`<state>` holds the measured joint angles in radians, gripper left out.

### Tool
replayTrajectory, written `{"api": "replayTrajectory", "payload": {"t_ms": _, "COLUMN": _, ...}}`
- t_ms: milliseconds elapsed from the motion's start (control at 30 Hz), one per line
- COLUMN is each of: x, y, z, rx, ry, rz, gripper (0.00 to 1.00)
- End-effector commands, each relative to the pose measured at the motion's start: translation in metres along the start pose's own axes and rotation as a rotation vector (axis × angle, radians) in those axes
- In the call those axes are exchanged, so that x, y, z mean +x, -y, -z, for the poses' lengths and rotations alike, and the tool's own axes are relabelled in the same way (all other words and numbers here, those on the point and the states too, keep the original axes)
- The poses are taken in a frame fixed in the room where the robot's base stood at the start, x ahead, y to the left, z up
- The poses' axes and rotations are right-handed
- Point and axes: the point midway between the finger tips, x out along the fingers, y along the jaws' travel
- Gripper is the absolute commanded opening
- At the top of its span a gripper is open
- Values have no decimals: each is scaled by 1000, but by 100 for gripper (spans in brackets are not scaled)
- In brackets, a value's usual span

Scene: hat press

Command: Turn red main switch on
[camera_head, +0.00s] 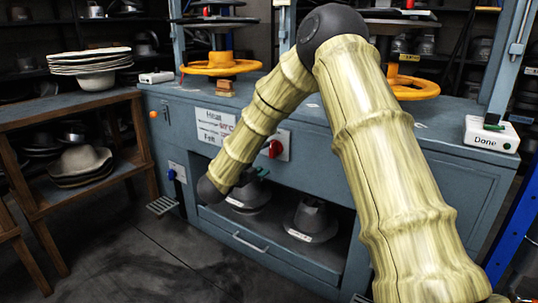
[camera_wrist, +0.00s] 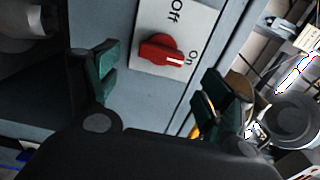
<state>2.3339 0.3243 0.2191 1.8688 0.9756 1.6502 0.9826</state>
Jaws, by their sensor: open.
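The red main switch (camera_wrist: 162,53) is a rotary knob on a white plate marked "Off" and "On". In the wrist view its white pointer line lies toward the "On" label. In the head view the red switch (camera_head: 273,148) shows on the front of the blue-grey press cabinet, just right of my arm. My gripper (camera_wrist: 158,82) is open, its green-padded fingers spread on either side of the switch in the picture, apart from it. In the head view my gripper (camera_head: 256,175) is mostly hidden behind my arm, just below the switch.
The cabinet (camera_head: 350,140) carries two yellow handwheels (camera_head: 222,66). Below the switch is an open bay with grey hat forms (camera_head: 310,218). A blue knob (camera_head: 171,175) sits to the left, and a white "Done" box (camera_head: 491,134) stands on the right top.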

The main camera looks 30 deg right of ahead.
Motion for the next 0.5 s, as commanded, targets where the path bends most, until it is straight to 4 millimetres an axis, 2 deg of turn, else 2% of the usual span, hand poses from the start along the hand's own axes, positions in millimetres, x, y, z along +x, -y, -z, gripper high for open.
{"api": "replayTrajectory", "payload": {"t_ms": 200, "x": -36, "y": -1, "z": 0, "rx": -2, "ry": 2, "rz": -1, "gripper": 80}}
{"api": "replayTrajectory", "payload": {"t_ms": 500, "x": -56, "y": -1, "z": 1, "rx": -1, "ry": 0, "rz": -1, "gripper": 80}}
